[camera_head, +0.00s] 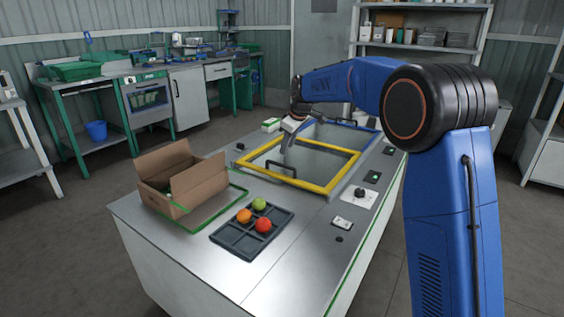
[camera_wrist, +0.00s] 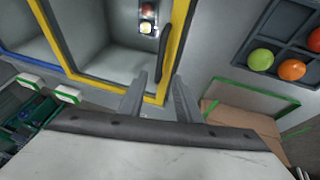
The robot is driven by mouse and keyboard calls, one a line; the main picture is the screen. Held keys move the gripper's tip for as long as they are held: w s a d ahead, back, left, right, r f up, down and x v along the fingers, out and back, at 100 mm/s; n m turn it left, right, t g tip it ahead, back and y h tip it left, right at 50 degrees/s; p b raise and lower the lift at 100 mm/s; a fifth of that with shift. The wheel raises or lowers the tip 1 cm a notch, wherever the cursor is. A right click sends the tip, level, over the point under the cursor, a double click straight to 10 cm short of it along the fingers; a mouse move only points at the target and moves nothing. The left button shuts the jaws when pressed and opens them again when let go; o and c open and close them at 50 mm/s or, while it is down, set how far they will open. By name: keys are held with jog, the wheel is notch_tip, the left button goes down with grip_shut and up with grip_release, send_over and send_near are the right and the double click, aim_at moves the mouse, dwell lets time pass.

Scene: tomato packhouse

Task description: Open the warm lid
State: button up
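The warm lid, a yellow-framed clear panel (camera_head: 322,187), lies flat and looks closed on the metal counter in the head view. Its yellow frame (camera_wrist: 96,82) also shows in the wrist view. My gripper (camera_head: 287,150) is above the lid near the handle. In the wrist view its two fingers (camera_wrist: 160,83) are apart with nothing between them, and the handle lies just beyond the tips. Contact cannot be told.
A blue-framed lid (camera_head: 348,125) lies behind the yellow one. A cardboard box (camera_head: 185,185) and a dark tray (camera_head: 233,238) holding tomatoes (camera_head: 263,225) stand at the counter's front left. A knob panel (camera_head: 360,194) lies right of the lid.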

aim_at(282, 165)
jog(key=x, duration=0.9)
jog(key=shift+w+f, duration=0.15)
jog(key=shift+f, duration=0.2)
grip_shut()
